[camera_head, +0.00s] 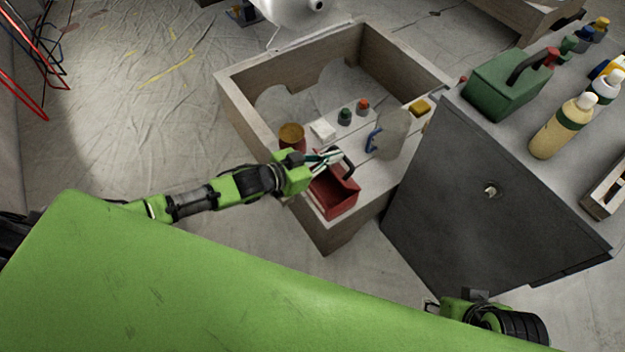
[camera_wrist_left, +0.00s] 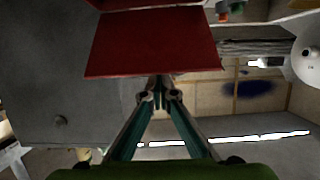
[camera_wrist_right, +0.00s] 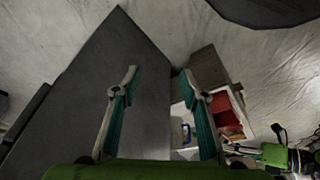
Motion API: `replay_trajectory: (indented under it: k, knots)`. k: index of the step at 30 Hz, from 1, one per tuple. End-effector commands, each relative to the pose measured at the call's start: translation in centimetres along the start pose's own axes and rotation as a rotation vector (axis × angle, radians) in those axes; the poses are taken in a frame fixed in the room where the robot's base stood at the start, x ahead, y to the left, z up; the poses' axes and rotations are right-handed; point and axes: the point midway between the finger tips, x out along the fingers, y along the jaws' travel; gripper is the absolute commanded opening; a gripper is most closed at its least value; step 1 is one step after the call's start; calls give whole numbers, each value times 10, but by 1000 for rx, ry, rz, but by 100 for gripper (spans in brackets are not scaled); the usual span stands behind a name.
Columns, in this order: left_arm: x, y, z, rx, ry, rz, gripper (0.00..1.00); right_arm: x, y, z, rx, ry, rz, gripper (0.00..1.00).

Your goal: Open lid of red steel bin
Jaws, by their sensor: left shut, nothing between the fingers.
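The red steel bin (camera_head: 337,198) stands near the front corner of the wooden unit, with a dark handle (camera_head: 347,168) at its far side. My left gripper (camera_head: 327,157) is at the bin's upper far-left edge, shut and empty. In the left wrist view the closed fingertips (camera_wrist_left: 160,88) are just below the lower edge of a red panel of the bin (camera_wrist_left: 150,45); contact is unclear. I cannot tell how far the lid is raised. My right gripper (camera_wrist_right: 160,80) is open and empty near the grey cabinet; the bin also shows in the right wrist view (camera_wrist_right: 226,112).
The grey cabinet (camera_head: 450,190) stands right of the bin, carrying a green toolbox (camera_head: 505,85) and bottles. A clear jug with a blue handle (camera_head: 393,135), a brownish-red can (camera_head: 291,137) and small jars share the wooden unit (camera_head: 245,110).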

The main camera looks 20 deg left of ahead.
Motion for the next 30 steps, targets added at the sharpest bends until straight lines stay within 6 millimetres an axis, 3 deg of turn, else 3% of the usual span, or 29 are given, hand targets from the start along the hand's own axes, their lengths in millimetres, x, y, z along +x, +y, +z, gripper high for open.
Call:
replay_trajectory:
  k: [2,14,30]
  knots:
    - [1,0,-5,1,-16,0,0,-6,0,-2,0,0,0,40]
    - [8,-1,-12,1,-109,0,0,75,-4,7,-5,-41,-8,40]
    - [24,0,-20,0,-189,0,0,157,-9,51,-13,-89,-15,40]
